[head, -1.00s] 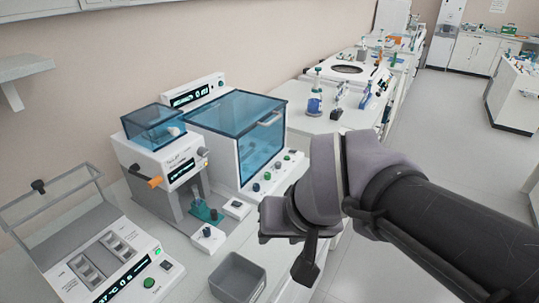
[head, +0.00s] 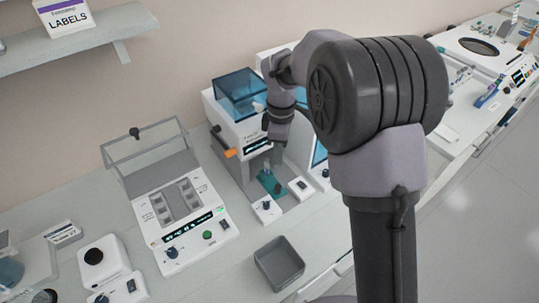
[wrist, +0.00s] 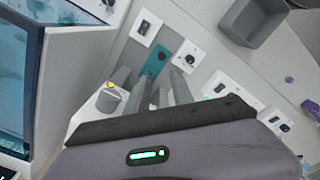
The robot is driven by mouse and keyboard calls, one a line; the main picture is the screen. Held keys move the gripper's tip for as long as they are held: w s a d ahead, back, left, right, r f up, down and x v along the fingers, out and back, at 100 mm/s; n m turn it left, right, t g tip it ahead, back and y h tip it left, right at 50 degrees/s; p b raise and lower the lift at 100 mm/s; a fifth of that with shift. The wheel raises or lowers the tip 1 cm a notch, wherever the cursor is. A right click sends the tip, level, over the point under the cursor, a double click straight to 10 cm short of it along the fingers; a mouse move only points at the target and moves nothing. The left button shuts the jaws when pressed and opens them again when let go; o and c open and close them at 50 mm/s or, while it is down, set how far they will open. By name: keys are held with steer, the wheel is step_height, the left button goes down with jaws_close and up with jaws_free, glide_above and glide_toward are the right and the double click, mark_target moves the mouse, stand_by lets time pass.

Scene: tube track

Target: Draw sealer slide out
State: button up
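The sealer (head: 235,118) is a white and grey machine with a blue clear hood and an orange side handle (head: 231,152). Its teal slide (head: 268,181) lies low at the front and shows in the wrist view (wrist: 156,62), with a dark round part on it. My gripper (head: 277,130) hangs fingers down at the sealer's front, above the slide. In the wrist view my gripper (wrist: 162,82) has two grey fingers apart, with nothing seen between them. The tips point at the slide's near end; whether they touch it I cannot tell.
A grey open bin (head: 279,263) stands on the bench in front. A white device with a raised clear lid (head: 187,208) stands left of the sealer. A blue-windowed cabinet (wrist: 45,85) is close beside my gripper. Small switch boxes (head: 266,209) flank the slide.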

mark_target(278, 186)
steer(key=f+b, duration=0.1)
steer(key=f, duration=0.4)
steer(key=f+b, duration=0.1)
steer(key=f, duration=0.5)
steer(key=f+b, duration=0.2)
steer(key=f, duration=0.3)
steer(key=shift+s+f, duration=0.15)
steer(key=shift+s, duration=0.15)
jaws_close()
